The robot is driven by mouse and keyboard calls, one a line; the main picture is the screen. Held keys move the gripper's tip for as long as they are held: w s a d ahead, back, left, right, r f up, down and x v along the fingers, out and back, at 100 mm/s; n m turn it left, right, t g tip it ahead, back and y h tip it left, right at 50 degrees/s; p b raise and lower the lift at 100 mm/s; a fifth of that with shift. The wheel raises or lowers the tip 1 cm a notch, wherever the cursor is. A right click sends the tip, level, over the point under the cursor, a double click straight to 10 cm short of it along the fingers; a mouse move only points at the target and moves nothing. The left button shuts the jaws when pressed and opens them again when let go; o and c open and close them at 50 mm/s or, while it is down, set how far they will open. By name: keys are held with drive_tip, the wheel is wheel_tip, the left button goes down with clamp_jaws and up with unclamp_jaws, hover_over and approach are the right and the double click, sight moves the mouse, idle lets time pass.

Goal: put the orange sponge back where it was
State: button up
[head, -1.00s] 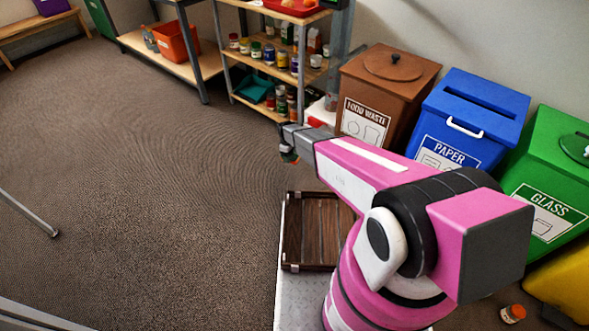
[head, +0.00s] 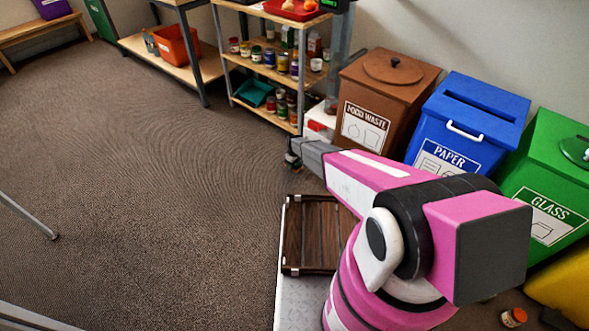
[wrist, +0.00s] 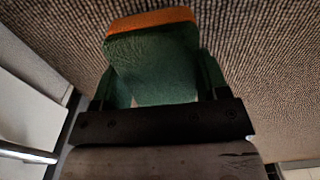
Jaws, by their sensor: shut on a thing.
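The sponge (wrist: 150,62) fills the upper middle of the wrist view, with a dark green face and an orange layer along its far edge. My gripper (wrist: 157,90) is shut on it, one finger on each side. In the head view my gripper (head: 291,160) is at the end of my pink arm, above the carpet in front of the shelves. The sponge is very small and mostly hidden there.
A shelf unit (head: 268,77) with jars stands beyond my gripper. Food waste (head: 384,85), paper (head: 468,115) and glass (head: 548,175) bins line the wall at right. A brown wooden tray (head: 292,238) lies on my base. Open carpet (head: 130,170) spreads left.

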drive_tip(key=shift+w+d+f, duration=0.25)
drive_tip(key=shift+w+f, duration=0.1)
drive_tip(key=shift+f, duration=1.9)
drive_tip(key=shift+f, duration=0.1)
drive_tip(key=o, duration=0.8)
